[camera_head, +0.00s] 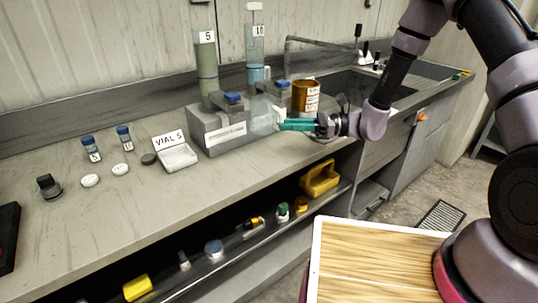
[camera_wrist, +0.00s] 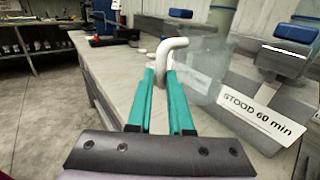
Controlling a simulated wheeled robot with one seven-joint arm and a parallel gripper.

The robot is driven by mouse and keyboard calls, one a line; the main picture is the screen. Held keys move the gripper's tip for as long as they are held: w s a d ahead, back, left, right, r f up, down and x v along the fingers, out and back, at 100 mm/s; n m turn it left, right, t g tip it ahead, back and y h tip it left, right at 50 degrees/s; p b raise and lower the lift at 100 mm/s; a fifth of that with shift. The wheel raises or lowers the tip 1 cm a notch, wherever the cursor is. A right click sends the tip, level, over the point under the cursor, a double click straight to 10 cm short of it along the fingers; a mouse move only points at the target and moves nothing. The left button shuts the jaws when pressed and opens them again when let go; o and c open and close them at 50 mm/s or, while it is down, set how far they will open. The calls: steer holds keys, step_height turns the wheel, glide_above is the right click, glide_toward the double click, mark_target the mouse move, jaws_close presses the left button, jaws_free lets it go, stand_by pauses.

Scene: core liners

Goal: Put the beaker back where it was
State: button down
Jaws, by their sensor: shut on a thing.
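The beaker (camera_head: 263,120) is clear and faint, beside the right end of the grey block. In the wrist view the see-through beaker (camera_wrist: 205,70) has a white bent handle (camera_wrist: 174,44) between my finger tips. My gripper (camera_head: 283,125) has teal fingers and comes in from the right. In the wrist view my gripper (camera_wrist: 160,78) is shut on the beaker's handle. The beaker looks upright. I cannot tell whether its base touches the counter.
A grey block (camera_head: 225,132) holds tall cylinders marked 5 (camera_head: 206,65) and 10 (camera_head: 255,55), with blue taps. An amber jar (camera_head: 305,96) stands behind my gripper. Vials (camera_head: 91,149), white caps and a "VIAL 5" card (camera_head: 170,140) lie left. The counter's front (camera_head: 120,215) is clear.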

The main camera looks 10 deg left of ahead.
step_height(320, 180, down, 10)
steer(key=shift+r, duration=0.2)
stand_by(0.3)
steer(key=shift+f, duration=0.2)
steer(key=c, duration=0.8)
jaws_free()
steer(key=shift+r, duration=0.1)
